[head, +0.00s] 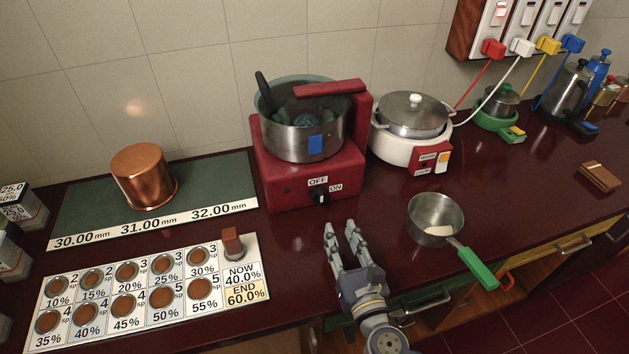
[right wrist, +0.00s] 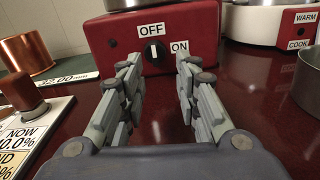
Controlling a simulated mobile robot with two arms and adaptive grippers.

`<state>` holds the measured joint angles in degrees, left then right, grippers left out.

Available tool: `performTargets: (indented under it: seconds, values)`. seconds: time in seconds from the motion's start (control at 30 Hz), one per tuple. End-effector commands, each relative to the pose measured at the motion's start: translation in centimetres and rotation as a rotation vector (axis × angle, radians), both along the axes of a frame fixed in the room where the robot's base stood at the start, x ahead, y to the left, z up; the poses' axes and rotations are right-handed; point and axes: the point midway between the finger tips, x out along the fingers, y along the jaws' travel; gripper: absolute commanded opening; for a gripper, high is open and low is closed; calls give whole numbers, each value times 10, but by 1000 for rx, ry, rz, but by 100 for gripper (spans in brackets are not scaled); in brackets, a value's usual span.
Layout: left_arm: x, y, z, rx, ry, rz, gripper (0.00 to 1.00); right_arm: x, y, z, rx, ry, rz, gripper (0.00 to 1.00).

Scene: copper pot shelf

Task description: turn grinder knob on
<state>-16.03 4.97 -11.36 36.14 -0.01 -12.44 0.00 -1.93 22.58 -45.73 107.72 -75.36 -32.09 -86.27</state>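The red grinder (head: 290,180) stands against the back wall with a metal bowl (head: 305,140) on top. Its black knob (head: 320,197) is low on the front face, between the OFF and ON labels. In the right wrist view the knob (right wrist: 154,50) shows its white mark upright, toward OFF; the ON label is to its right. My right gripper (head: 341,232) is open and empty, in front of the grinder and a little short of the knob. In the right wrist view the knob lies between its two fingers (right wrist: 160,75). My left gripper is not in view.
A small pan (head: 435,212) with a green handle stands right of my right gripper. A chart board (head: 255,250) with round samples lies to the left. A copper pot (head: 144,178) stands on a green mat, and a white cooker (head: 392,143) stands right of the grinder.

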Motion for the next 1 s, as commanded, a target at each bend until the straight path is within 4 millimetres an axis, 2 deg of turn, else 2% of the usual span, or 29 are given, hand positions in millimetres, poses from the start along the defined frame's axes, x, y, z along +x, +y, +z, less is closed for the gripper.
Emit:
performTargets:
  seconds: [0.03,0.1,0.17,0.27,0.4,0.5,0.63,0.8,0.9,1.0]
  values:
    - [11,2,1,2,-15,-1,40,-1,5,-1,-42,-17,22,30]
    - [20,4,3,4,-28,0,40,1,8,-2,-68,-29,35,30]
    - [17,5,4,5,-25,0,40,6,11,-1,-74,-33,37,30]
    - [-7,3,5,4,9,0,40,19,15,0,-70,-32,36,30]
    - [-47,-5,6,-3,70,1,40,46,23,0,-69,-32,33,30]
    - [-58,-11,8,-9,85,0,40,65,29,-1,-68,-32,33,30]
    - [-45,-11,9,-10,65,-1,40,84,35,-2,-68,-30,32,30]
    - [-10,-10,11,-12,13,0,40,98,40,-3,-66,-29,33,30]
    - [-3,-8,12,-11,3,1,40,101,41,-3,-65,-28,33,30]
    - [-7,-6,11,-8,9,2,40,101,41,-3,-65,-28,33,30]
